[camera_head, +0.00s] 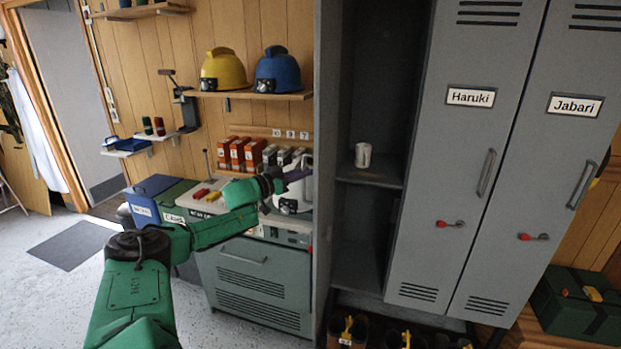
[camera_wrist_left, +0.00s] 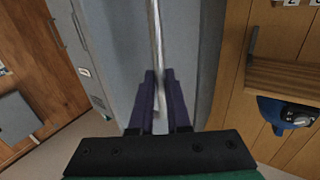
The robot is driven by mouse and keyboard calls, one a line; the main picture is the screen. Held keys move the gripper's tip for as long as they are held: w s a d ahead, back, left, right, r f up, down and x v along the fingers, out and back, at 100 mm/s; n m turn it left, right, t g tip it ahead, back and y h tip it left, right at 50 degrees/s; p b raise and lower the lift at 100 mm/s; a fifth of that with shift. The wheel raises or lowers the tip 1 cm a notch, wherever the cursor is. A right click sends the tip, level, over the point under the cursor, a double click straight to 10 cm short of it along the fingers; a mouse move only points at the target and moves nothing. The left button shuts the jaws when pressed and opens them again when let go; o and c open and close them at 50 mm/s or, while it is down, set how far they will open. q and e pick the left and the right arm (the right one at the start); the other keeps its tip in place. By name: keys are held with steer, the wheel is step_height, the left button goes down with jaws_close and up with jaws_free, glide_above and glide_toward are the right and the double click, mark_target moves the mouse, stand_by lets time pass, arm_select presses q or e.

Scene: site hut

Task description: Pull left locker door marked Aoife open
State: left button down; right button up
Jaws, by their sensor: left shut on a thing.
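The leftmost locker stands open, with a white mug (camera_head: 363,155) on its inner shelf. Its grey door (camera_head: 328,120) is swung out and seen nearly edge-on in the head view; no Aoife label is readable. My left gripper (camera_head: 300,176) is at the left side of this door. In the left wrist view, its purple fingers (camera_wrist_left: 157,95) are shut on a pale upright bar (camera_wrist_left: 155,45), which looks like the door handle, with the grey door behind it. The contact is hidden in the head view. My right gripper is not in view.
Shut lockers marked Haruki (camera_head: 440,150) and Jabari (camera_head: 540,160) stand to the right. A grey-green cabinet (camera_head: 255,280) with boxes on top is left of the door. Helmets sit on a wall shelf (camera_head: 250,95). Boots (camera_head: 350,332) stand below the lockers.

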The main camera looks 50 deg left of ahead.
arm_select(q)
steer(key=shift+a+r, duration=0.2)
steer(key=shift+r, duration=0.1)
